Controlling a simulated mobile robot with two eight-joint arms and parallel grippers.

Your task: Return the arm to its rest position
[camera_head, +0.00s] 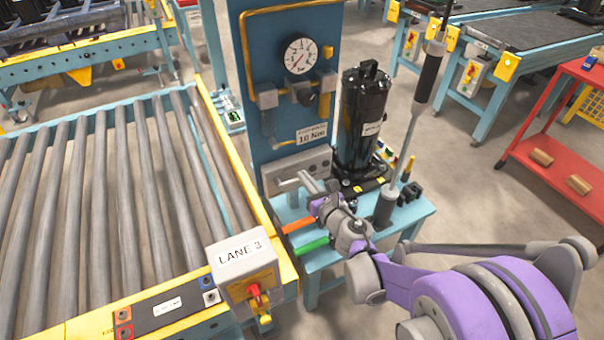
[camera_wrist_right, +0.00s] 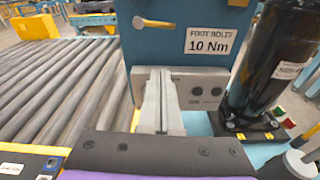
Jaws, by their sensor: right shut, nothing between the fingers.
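My right gripper (camera_head: 308,184) is shut and empty in the head view, in front of the grey panel with round holes at the foot of the blue board. In the right wrist view the closed fingers (camera_wrist_right: 161,100) stand together before that panel (camera_wrist_right: 200,88). My right arm is purple and grey and reaches in from the lower right over the small blue table (camera_head: 415,212). My left gripper does not show in either view.
The blue board carries a gauge (camera_head: 299,55) and a 10 Nm sign (camera_head: 312,134). A roller conveyor (camera_head: 120,190) with a LANE 3 box (camera_head: 240,258) lies left. Open floor lies right, before a red cart (camera_head: 550,150).

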